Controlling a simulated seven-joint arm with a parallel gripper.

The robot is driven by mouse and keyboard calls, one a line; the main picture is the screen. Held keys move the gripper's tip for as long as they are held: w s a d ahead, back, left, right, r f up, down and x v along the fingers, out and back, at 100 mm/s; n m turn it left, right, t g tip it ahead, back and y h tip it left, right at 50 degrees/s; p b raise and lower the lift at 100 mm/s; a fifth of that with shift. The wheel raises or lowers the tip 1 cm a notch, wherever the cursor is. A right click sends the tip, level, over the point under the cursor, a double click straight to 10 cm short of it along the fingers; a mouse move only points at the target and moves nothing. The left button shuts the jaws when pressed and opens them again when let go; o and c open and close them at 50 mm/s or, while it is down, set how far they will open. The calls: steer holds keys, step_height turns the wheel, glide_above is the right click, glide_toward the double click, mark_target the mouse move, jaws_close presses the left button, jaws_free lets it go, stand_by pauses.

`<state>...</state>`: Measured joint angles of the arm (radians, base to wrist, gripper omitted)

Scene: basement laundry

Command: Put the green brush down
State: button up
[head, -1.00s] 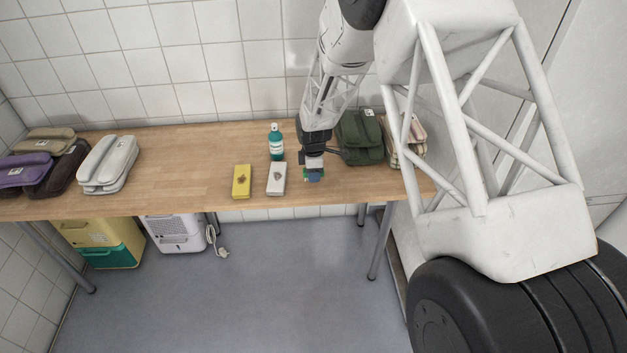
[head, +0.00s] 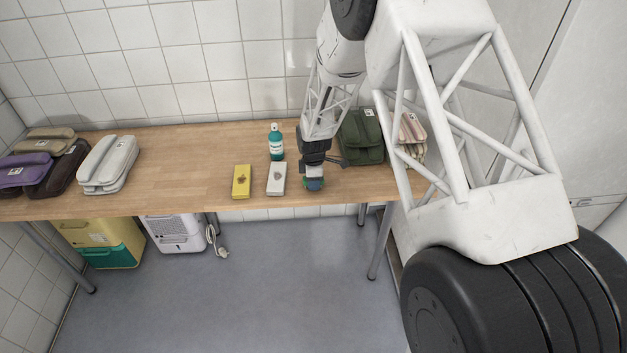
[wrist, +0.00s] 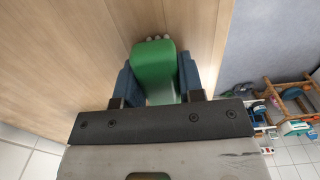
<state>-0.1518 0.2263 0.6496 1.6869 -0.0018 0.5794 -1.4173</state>
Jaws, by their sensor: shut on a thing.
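The green brush (wrist: 155,65) is between the two blue fingers of my gripper (wrist: 157,85) in the wrist view, with pale tufts showing past its far end. My gripper is shut on it. In the head view, my gripper (head: 314,184) is low over the front part of the wooden table (head: 190,165), right of the white box. Only a small bit of the brush shows there, and I cannot tell whether it touches the table top.
A white box (head: 276,178) and a yellow box (head: 242,181) lie just left of my gripper. A teal bottle (head: 276,146) stands behind them. The table's middle left is clear.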

steer(key=o, duration=0.9)
step_height(320, 180, up, 12)
stand_by(0.4)
steer(key=shift+r, duration=0.1)
stand_by(0.5)
